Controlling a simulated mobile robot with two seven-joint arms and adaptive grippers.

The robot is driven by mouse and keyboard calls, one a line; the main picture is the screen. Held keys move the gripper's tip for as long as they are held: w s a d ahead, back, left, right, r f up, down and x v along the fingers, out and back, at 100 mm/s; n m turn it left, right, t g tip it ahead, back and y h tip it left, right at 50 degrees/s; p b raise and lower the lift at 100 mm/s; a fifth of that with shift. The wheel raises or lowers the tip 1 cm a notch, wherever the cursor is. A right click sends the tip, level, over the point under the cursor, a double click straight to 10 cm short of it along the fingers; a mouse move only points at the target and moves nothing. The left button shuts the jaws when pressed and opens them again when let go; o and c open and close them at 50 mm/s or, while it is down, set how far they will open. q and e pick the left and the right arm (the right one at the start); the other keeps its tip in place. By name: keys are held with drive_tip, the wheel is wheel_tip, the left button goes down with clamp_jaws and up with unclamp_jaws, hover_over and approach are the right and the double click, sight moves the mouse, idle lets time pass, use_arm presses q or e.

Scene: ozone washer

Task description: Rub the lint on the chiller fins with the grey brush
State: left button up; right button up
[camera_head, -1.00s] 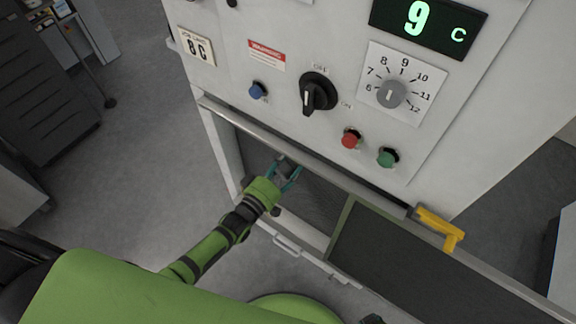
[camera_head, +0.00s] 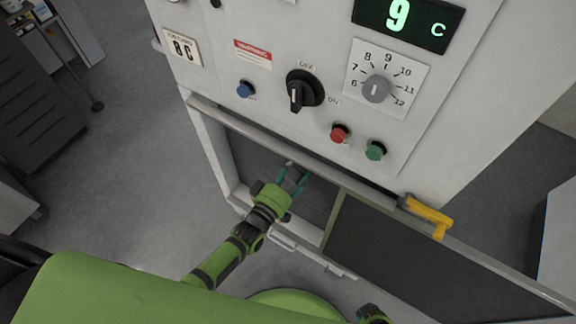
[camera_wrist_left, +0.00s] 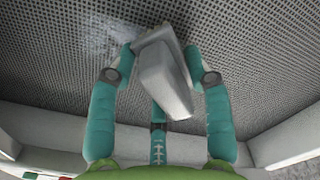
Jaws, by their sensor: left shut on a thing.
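My left gripper (camera_head: 293,179) reaches into the lower opening of the machine, in front of the dark chiller fins (camera_head: 257,163). Its teal fingers are shut on the grey brush, a pale block (camera_wrist_left: 163,82) between the fingertips in the left wrist view. The fins fill the upper part of that view as a fine dark mesh (camera_wrist_left: 260,55). A whitish patch of lint (camera_wrist_left: 97,38) lies on the mesh, left of the brush. The brush overlaps the mesh in the picture; whether it touches is unclear.
A framed dark panel (camera_head: 420,255) covers the right of the opening, with a yellow handle (camera_head: 427,213) above it. A rail (camera_head: 270,147) runs along the opening's top. The control panel above holds a black switch (camera_head: 302,91) and several buttons. A white ledge (camera_wrist_left: 40,130) lies below the mesh.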

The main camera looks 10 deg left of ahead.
use_arm(q)
drive_tip(key=s+d, duration=0.2)
drive_tip(key=d, duration=0.6)
drive_tip(key=shift+s, duration=0.4)
idle(0.4)
drive_tip(key=p+v, duration=0.1)
drive_tip(key=v, duration=0.5)
drive_tip(key=shift+p, duration=0.4)
drive_tip(key=v, duration=0.3)
drive_tip(key=shift+p, duration=0.4)
